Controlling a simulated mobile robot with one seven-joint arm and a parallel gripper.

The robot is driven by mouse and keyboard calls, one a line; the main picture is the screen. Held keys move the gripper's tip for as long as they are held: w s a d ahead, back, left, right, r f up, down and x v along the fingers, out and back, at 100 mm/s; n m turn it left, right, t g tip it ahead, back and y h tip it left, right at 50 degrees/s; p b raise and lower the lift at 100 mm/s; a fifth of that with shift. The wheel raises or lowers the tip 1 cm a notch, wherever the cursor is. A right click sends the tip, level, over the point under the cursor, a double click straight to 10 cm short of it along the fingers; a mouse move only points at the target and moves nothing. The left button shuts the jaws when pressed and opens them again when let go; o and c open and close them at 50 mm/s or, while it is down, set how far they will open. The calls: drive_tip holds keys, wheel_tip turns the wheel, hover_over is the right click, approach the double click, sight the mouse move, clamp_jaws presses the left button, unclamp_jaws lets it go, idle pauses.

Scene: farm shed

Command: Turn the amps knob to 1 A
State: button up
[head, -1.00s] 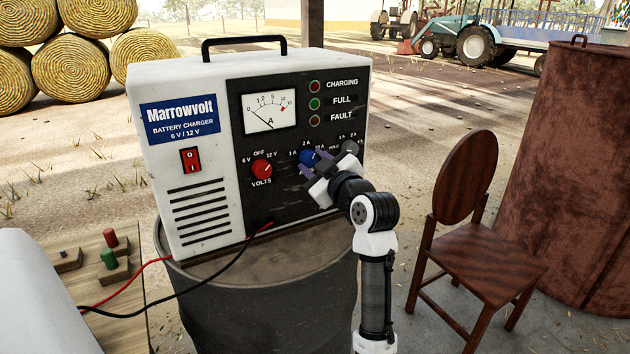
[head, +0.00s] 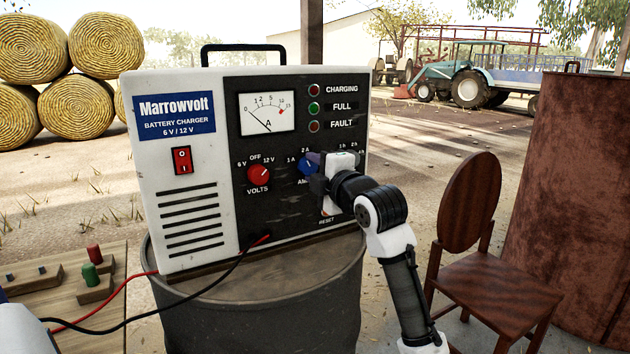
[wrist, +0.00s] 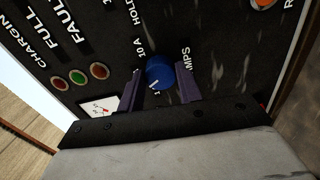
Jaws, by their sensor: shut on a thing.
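The white and black Marrowvolt battery charger (head: 190,245) stands upright on a dark drum. Its blue amps knob (head: 305,168) is on the black panel, between the red volts knob (head: 259,174) and my gripper. My gripper (wrist: 160,88) is shut on the blue knob (wrist: 160,70), one finger on each side of it. In the wrist view the knob's white pointer aims down and left, which is up and left on the panel, on the side of the 1 A and 2 A marks. Its exact setting cannot be told. In the head view my gripper hides the knob's right side.
The drum (head: 250,310) bears the charger. A wooden bench (head: 105,310) with red and green terminals (head: 90,263) is at lower left, with red and black cables running to the charger. A wooden chair (head: 470,205) and a rusty barrel (head: 560,190) stand to the right.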

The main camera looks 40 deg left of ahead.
drive_tip(key=n+b, duration=0.2)
drive_tip(key=n, duration=0.4)
drive_tip(key=shift+n, duration=0.3)
idle(0.4)
drive_tip(key=o, duration=1)
drive_tip(key=b+v, duration=0.1)
drive_tip(key=v, duration=1.3)
drive_tip(key=shift+b, duration=0.35)
drive_tip(key=shift+a, duration=0.1)
